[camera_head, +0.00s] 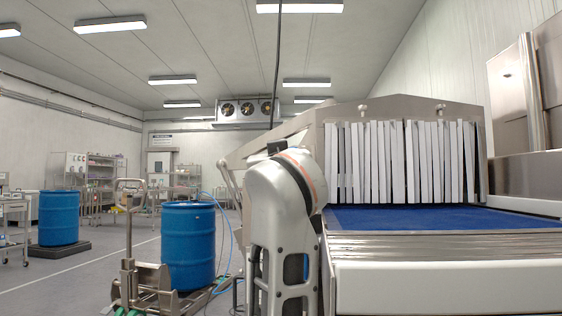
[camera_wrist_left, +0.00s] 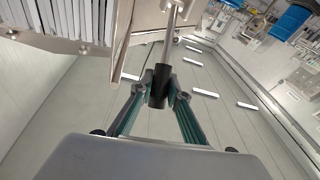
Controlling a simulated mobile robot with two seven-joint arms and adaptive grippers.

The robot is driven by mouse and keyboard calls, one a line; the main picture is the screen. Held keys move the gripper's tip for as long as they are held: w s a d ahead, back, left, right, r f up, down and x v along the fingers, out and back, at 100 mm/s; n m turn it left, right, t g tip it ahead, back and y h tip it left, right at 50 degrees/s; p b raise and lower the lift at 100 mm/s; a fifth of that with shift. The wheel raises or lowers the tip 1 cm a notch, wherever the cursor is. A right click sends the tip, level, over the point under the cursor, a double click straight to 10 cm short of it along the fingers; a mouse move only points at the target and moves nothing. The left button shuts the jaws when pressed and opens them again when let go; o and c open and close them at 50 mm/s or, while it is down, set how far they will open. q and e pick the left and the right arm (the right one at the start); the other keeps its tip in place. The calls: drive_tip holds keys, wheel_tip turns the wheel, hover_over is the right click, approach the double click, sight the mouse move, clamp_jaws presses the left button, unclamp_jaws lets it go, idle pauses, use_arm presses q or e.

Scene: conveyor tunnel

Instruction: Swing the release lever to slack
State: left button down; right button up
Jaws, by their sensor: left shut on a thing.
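The release lever shows in the left wrist view as a bright metal rod (camera_wrist_left: 173,38) with a black grip (camera_wrist_left: 159,88) at its end. My left gripper (camera_wrist_left: 161,80) is shut on the black grip, with one green-sided finger on each side of it. The rod runs up from the grip to a metal part at the top of that view. In the head view my left arm stands in front of the conveyor tunnel's left side, and its gripper and the held grip are hidden behind it. My right gripper is in neither view.
The conveyor tunnel (camera_head: 400,108) has white strip curtains (camera_head: 400,160) over a blue belt (camera_head: 440,218). A blue drum (camera_head: 188,245) stands left of my arm beside a metal pallet truck (camera_head: 130,270). Another blue drum (camera_head: 59,217) is farther left. Open floor lies between them.

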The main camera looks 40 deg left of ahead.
use_arm(q)
drive_tip(key=shift+f, duration=0.1)
idle(0.3)
drive_tip(key=c, duration=1.9)
unclamp_jaws()
drive_tip(key=shift+s+d, duration=0.1)
